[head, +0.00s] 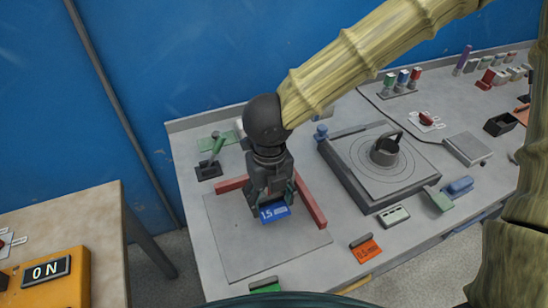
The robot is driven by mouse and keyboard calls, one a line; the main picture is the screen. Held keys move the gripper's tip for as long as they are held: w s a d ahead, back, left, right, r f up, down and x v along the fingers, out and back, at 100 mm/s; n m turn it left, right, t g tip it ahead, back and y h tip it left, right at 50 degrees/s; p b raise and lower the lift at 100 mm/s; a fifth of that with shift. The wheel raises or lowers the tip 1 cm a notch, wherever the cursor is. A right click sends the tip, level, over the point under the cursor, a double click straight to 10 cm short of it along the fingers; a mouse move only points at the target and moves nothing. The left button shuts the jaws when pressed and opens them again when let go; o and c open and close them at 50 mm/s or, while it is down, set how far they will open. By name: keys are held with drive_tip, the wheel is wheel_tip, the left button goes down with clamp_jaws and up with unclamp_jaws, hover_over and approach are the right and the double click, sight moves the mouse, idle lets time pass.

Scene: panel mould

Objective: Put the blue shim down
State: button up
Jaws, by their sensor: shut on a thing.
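My gripper (270,205) points down over the left part of the workbench. It is shut on the blue shim (274,212), which carries a white "1.5" label on its front. The shim sits low between the fingertips, over a grey plate (245,255). I cannot tell whether it touches the plate. Red bars (311,203) lie along the back and right of the plate. The fingers hide part of the shim and the area behind it.
An orange 0.5 mm piece (369,250) and a green piece (265,286) lie near the front edge. A raised block with a round dial plate (378,165) stands to the right. A green-handled lever (212,160) is at the back left. The grey plate's front is clear.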

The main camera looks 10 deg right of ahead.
drive_tip(key=w+d+p, duration=0.1)
drive_tip(key=w, duration=0.3)
drive_tip(key=w+d+f+p, duration=0.1)
drive_tip(key=w+p, duration=0.1)
drive_tip(key=w, duration=0.3)
drive_tip(key=w+d+p, duration=0.1)
drive_tip(key=w+d, duration=0.1)
drive_tip(key=w, duration=0.3)
drive_tip(key=shift+w+f, duration=0.15)
drive_tip(key=shift+w, duration=0.05)
drive_tip(key=shift+w+d+f+p, duration=0.1)
drive_tip(key=shift+w+d+p, duration=0.1)
drive_tip(key=shift+p, duration=0.2)
drive_tip(key=shift+a+f+p, duration=0.1)
drive_tip(key=shift+f+p, duration=0.5)
drive_tip(key=shift+f, duration=1.1)
drive_tip(key=shift+f, duration=0.1)
drive_tip(key=o, duration=0.9)
drive_tip(key=shift+c, duration=0.2)
wheel_tip(320, 180, up, 12)
drive_tip(key=b, duration=0.2)
